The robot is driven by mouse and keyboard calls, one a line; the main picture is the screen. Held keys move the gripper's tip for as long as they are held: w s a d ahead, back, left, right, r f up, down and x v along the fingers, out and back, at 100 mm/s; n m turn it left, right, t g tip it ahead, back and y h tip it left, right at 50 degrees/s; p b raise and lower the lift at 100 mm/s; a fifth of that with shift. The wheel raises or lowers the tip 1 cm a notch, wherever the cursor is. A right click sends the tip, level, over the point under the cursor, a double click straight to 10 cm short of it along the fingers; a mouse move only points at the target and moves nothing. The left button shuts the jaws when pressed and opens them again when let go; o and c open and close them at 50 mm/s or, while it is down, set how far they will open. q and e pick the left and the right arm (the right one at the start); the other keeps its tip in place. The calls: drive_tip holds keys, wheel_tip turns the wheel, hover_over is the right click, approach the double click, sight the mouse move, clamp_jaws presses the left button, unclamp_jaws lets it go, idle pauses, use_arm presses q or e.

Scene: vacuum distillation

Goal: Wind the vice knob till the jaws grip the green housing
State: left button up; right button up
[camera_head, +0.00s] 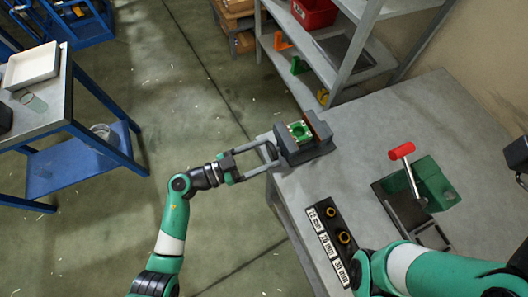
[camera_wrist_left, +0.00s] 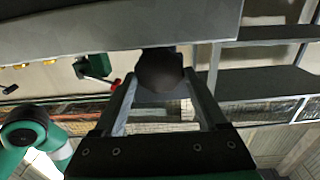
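The grey vice (camera_head: 302,150) stands at the near left corner of the table, its jaws on either side of the green housing (camera_head: 299,132). Whether the jaws touch the housing is too small to tell. The dark round vice knob (camera_wrist_left: 160,70) sticks out of the vice's left side in the head view (camera_head: 270,152). My left gripper (camera_head: 269,154) has one finger on each side of the knob, and its fingertips (camera_wrist_left: 162,76) appear to touch it. The housing is hidden in the left wrist view. My right arm crosses the lower right of the head view, its gripper out of frame.
A labelled black rack (camera_head: 332,245) with brass-coloured rings lies on the table. A green device with a red-handled lever (camera_head: 402,151) stands to its right. A grey shelf (camera_head: 330,75) is behind, and a blue cart (camera_head: 95,165) stands left. The table between vice and lever is clear.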

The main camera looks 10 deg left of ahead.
use_arm(q)
drive_tip(key=c, duration=0.7)
drive_tip(key=shift+r+m+p, duration=0.15)
drive_tip(key=shift+m+p, duration=0.65)
drive_tip(key=shift+p, duration=0.05)
drive_tip(key=shift+m+p, duration=0.45)
drive_tip(key=shift+m, duration=0.25)
drive_tip(key=shift+s+d+m+p, duration=0.1)
drive_tip(key=shift+m+p, duration=0.3)
drive_tip(key=shift+m, duration=0.6)
drive_tip(key=shift+f+m, duration=0.2)
drive_tip(key=shift+m, duration=0.7)
